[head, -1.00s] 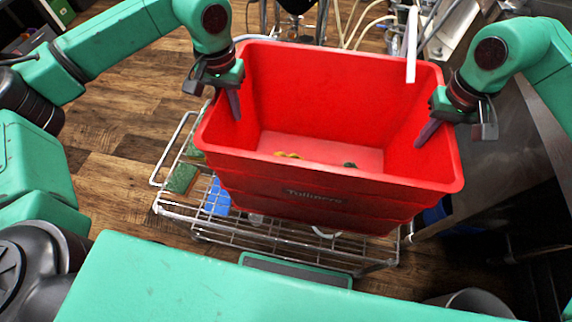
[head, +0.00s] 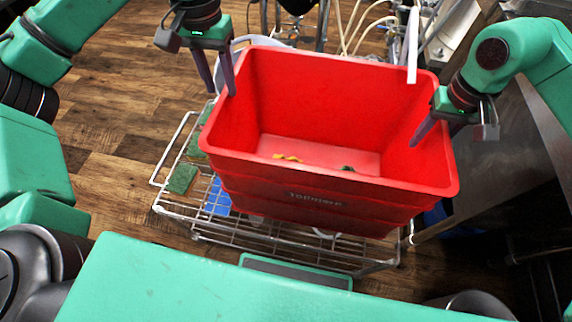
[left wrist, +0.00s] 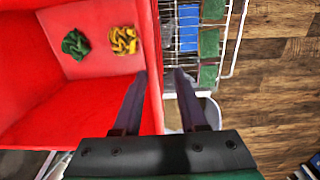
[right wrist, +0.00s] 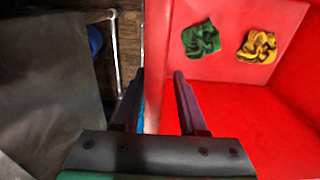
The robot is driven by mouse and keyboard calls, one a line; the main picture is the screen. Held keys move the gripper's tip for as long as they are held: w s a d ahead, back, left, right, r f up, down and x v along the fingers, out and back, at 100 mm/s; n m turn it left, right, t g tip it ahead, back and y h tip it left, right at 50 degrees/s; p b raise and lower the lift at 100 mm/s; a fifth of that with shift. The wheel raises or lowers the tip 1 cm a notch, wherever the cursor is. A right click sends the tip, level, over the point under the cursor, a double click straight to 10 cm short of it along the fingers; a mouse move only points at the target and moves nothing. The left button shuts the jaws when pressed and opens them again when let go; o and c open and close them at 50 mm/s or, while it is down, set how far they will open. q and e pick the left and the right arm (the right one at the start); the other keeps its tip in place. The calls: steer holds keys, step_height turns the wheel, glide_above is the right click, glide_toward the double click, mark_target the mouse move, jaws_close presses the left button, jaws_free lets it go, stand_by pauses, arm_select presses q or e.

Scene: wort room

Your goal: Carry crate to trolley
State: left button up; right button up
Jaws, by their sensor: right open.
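The red crate (head: 320,197) is upright over the wire trolley (head: 215,215), covering much of it. Its underside is hidden, so I cannot tell whether it rests there. Inside lie a yellow cloth (left wrist: 124,40) and a green cloth (left wrist: 75,44). My left gripper (head: 221,92) is open at the crate's left rim, its two fingers apart. The left wrist view shows the rim between or just below these fingers (left wrist: 160,74). My right gripper (head: 418,140) is at the right rim with one finger inside the crate. Its fingers (right wrist: 160,74) are apart in the right wrist view, around the rim.
Green sponge-like blocks (head: 182,179) and a blue item (head: 218,197) are on the trolley's left part. A pale bucket (head: 238,50) stands behind the crate. A dark metal surface (right wrist: 45,90) lies close on the right side. Wooden floor (head: 115,130) is clear at left.

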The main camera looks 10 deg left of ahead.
mark_target(444, 132)
steer(key=r, duration=0.1)
steer(key=s+r, duration=0.1)
steer(key=r, duration=0.2)
steer(key=shift+s+d+r, duration=0.1)
steer(key=shift+s, duration=0.25)
steer(key=r, duration=0.2)
steer(key=w+r, duration=0.1)
steer(key=shift+w+a+r, duration=0.1)
steer(key=shift+a+r, duration=0.1)
steer(key=shift+r, duration=0.15)
steer(key=shift+w, duration=0.1)
steer(key=shift+w+p, duration=0.1)
steer(key=shift+p, duration=0.2)
